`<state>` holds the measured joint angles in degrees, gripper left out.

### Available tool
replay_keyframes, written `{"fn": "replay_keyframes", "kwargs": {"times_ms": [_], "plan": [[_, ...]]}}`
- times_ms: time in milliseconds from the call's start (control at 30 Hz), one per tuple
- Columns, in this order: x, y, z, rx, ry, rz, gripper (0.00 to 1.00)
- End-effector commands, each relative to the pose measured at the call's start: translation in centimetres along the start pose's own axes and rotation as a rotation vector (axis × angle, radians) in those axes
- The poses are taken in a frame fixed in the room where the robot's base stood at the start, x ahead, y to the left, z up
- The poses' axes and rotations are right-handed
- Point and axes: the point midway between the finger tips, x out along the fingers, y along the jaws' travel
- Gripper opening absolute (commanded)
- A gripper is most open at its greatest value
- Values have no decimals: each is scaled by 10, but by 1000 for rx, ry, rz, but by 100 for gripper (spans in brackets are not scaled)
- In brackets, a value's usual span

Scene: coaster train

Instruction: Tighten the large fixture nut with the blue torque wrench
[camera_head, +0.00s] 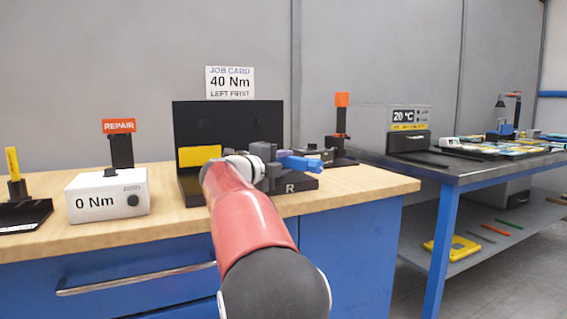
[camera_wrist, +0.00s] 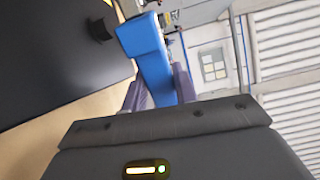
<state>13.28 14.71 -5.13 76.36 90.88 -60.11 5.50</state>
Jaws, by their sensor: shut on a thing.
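My gripper (camera_head: 282,164) is shut on the blue torque wrench (camera_head: 303,163), whose blue end sticks out to the right in the head view. In the wrist view the blue wrench (camera_wrist: 150,48) runs up and away between the two fingers of my gripper (camera_wrist: 159,88). The wrench is held in front of a black stand (camera_head: 228,115) with a base marked R. I cannot make out the large fixture nut; my arm and gripper cover part of that base.
A white box reading 0 Nm (camera_head: 107,193) and an orange REPAIR sign (camera_head: 118,126) stand to the left. A job card (camera_head: 230,82) reads 40 Nm, left first. A yellow panel (camera_head: 199,156) is on the stand. A grey table (camera_head: 455,172) stands right.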

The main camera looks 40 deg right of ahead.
Motion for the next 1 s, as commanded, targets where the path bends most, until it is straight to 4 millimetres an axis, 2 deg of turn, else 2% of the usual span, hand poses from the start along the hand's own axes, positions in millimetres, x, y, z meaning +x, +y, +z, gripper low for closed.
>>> {"fn": "replay_keyframes", "kwargs": {"times_ms": [1000], "plan": [[0,7,-2,6,0,-5,0]]}}
